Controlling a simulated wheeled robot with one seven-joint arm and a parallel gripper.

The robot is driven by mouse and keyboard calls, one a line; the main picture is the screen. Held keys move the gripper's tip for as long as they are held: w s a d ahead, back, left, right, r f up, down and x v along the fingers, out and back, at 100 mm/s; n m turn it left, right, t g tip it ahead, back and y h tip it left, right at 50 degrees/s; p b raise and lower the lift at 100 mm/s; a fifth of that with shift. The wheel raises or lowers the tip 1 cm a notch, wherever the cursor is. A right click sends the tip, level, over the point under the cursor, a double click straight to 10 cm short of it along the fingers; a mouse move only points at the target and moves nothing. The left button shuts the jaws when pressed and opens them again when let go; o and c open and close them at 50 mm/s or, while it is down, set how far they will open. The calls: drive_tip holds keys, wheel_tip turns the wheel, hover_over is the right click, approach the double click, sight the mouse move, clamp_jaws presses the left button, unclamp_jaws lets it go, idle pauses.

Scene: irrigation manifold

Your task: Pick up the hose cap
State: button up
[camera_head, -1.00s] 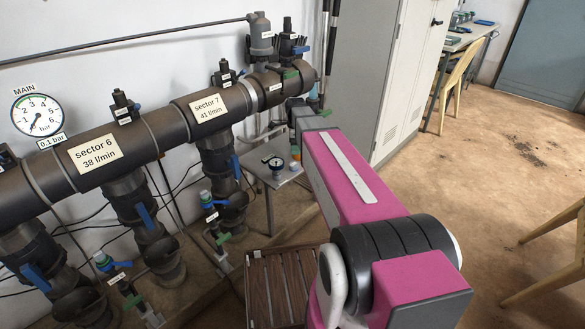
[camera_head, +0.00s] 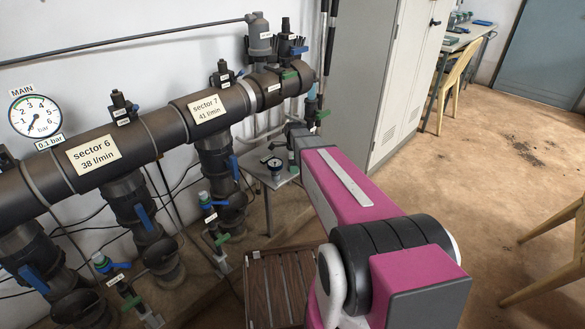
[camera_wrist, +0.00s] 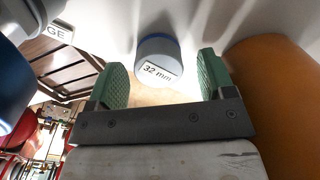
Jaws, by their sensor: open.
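A short grey-blue cylindrical piece (camera_wrist: 155,48) labelled "32 mm" shows in the wrist view; it looks like the hose cap. It lies beyond and between the two green finger pads of my gripper (camera_wrist: 161,80). The gripper is open, with a visible gap on each side of the piece. In the head view my arm reaches toward a small pale side table (camera_head: 262,152) beside the manifold; my arm hides part of the tabletop, and I cannot make out the cap there.
A round dark gauge (camera_head: 275,165) sits on the side table. The wrist view has a large orange rounded thing (camera_wrist: 272,95) close on the right and a dark blue one (camera_wrist: 14,95) on the left. The manifold pipe (camera_head: 145,135) runs along the wall. A slatted wooden crate (camera_head: 277,285) stands below.

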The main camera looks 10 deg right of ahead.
drive_tip(key=shift+f, duration=0.15)
drive_tip(key=c, duration=1)
